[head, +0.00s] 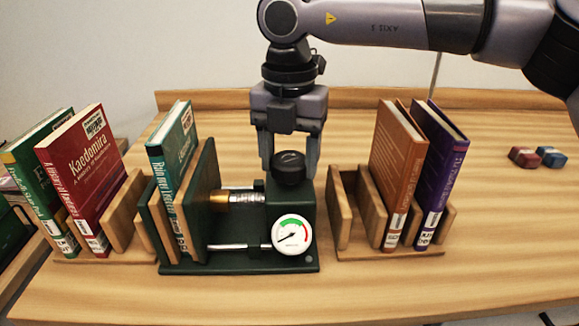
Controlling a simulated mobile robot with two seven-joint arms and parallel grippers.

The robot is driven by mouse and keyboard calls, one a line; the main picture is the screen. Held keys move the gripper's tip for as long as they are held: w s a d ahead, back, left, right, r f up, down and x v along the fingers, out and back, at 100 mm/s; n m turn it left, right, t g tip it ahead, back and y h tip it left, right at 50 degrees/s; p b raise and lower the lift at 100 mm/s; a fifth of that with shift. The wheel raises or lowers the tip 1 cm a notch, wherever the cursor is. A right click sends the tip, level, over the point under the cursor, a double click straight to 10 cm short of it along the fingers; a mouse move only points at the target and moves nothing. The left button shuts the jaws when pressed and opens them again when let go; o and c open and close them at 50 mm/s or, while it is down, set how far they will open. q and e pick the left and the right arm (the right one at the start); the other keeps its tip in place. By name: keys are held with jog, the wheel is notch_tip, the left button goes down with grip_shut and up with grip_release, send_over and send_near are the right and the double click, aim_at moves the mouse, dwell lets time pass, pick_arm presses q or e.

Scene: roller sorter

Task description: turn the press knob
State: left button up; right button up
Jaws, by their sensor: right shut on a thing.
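The press (258,262) stands on the table, dark green, with a book (172,150) upright between its boards. Its black round knob (289,170) is on top of the green block at the right. A white dial gauge (292,234) with a green and red arc sits on the block's front. My right gripper (290,160) points straight down over the block, its fingers on either side of the knob and shut on it. My left gripper is not in view.
Wooden racks stand close on both sides: the left rack (118,225) holds a green and a red book (80,165), the right rack (342,205) an orange (397,150) and a purple book (441,165). Small red (524,157) and blue blocks (551,157) lie far right. The front table is clear.

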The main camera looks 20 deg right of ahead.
aim_at(290, 158)
jog(key=m+b, duration=0.1)
jog(key=m, duration=0.2)
jog(key=shift+f+b, duration=0.1)
jog(key=shift+b, duration=0.2)
jog(key=m+b, duration=0.1)
jog(key=m, duration=0.1)
jog(key=shift+m, duration=0.4)
jog(key=shift+m+b, duration=0.55)
jog(key=shift+m, duration=0.15)
jog(key=o, duration=1.1)
jog(key=shift+c, duration=0.2)
notch_tip(290, 158, up, 8)
jog(key=shift+f+p, duration=0.25)
jog(key=shift+p, duration=0.25)
